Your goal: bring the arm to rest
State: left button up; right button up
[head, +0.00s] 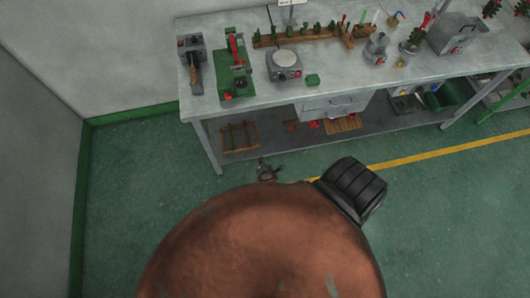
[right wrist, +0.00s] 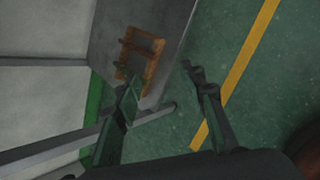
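My right gripper (head: 267,172) shows small in the head view, just beyond my copper-coloured body and below the front of the workbench (head: 330,90). In the right wrist view my right gripper (right wrist: 162,88) has its two dark fingers spread wide apart, with nothing between them. Behind the fingers lie the green floor and the bench's lower shelf. My left gripper is not seen in either view.
The bench top holds a green press (head: 233,70), a round-topped heater (head: 285,64) and a wooden rack (head: 312,34). A wooden frame (head: 239,136) lies on the lower shelf; it also shows in the right wrist view (right wrist: 140,55). Green floor (head: 150,170) at left is clear.

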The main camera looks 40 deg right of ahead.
dwell(0.3)
jog(key=s+a+f+m+g+y, duration=0.1)
jog(key=s+f+m, duration=0.4)
jog(key=s, duration=0.7)
jog(key=s+a+f+m+g+y, duration=0.2)
jog(key=s+f+m, duration=0.4)
jog(key=s, duration=0.6)
jog(key=s+a+f+m+g+y, duration=0.1)
jog(key=s+f+m+g+y, duration=0.1)
jog(key=s+f+m, duration=0.3)
jog(key=s+f, duration=0.3)
jog(key=s, duration=0.4)
jog(key=shift+a+f+m, duration=0.15)
jog(key=shift+f+m, duration=0.1)
jog(key=shift+m, duration=0.15)
jog(key=shift+s, duration=0.1)
jog(key=shift+c, duration=0.6)
